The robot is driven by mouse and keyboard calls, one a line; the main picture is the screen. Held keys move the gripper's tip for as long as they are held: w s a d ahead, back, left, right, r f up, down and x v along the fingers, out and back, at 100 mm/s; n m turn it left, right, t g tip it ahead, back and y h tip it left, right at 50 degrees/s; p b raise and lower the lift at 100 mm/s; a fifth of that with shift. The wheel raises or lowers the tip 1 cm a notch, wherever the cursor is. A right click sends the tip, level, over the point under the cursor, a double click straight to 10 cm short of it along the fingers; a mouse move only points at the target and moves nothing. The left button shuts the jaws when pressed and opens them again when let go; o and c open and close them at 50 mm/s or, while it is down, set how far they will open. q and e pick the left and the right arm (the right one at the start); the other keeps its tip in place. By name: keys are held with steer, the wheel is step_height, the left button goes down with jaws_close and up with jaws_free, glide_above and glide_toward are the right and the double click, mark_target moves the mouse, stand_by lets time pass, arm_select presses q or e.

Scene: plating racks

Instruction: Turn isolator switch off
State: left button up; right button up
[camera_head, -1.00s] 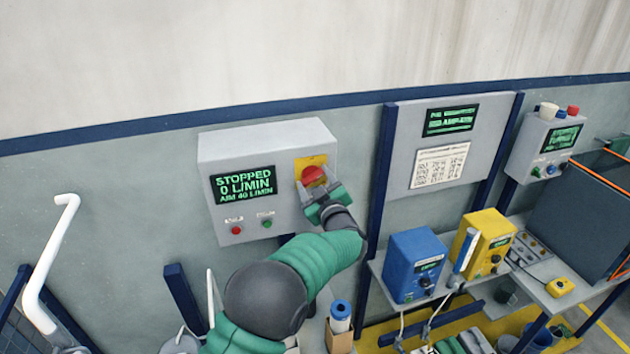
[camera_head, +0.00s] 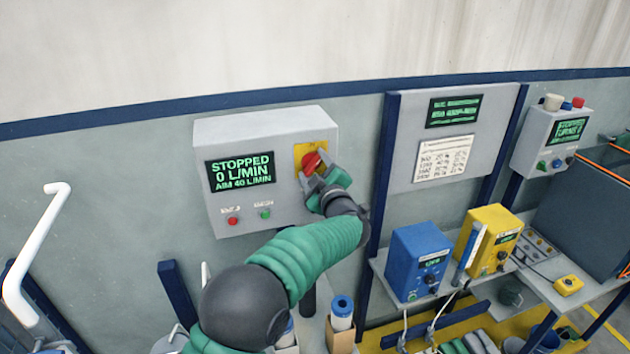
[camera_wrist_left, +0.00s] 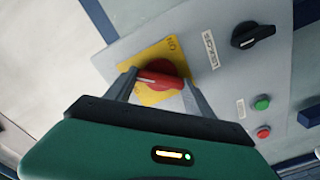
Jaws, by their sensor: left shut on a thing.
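The isolator switch is a red rotary knob (camera_head: 311,162) on a yellow plate (camera_head: 300,150), on the front of a grey control box (camera_head: 260,125) on the wall. The box's screen (camera_head: 240,171) reads STOPPED, 0 L/MIN, AIM 40 L/MIN. My left gripper (camera_head: 318,176) is shut on the red knob. The left wrist view shows the two fingers on either side of the knob's red handle (camera_wrist_left: 160,79), and the word ON on the yellow plate near it. My right gripper is not in view.
A red button (camera_head: 233,221) and a green button (camera_head: 265,214) sit low on the box. A black selector (camera_wrist_left: 253,36) shows beside the switch in the wrist view. A blue box (camera_head: 418,262) and a yellow box (camera_head: 489,246) stand on a shelf to the right.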

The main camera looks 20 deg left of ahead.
arm_select(q)
steer(key=n+b, duration=0.2)
steer(key=b, duration=0.1)
steer(key=n+b, duration=0.3)
steer(key=shift+f, duration=0.4)
steer(key=shift+n+b, duration=1.35)
steer(key=shift+n, duration=0.15)
steer(key=o, duration=1.4)
steer(key=shift+r, duration=0.15)
steer(key=b+v, duration=0.5)
steer(key=v, duration=1.1)
steer(key=shift+s+d, duration=0.3)
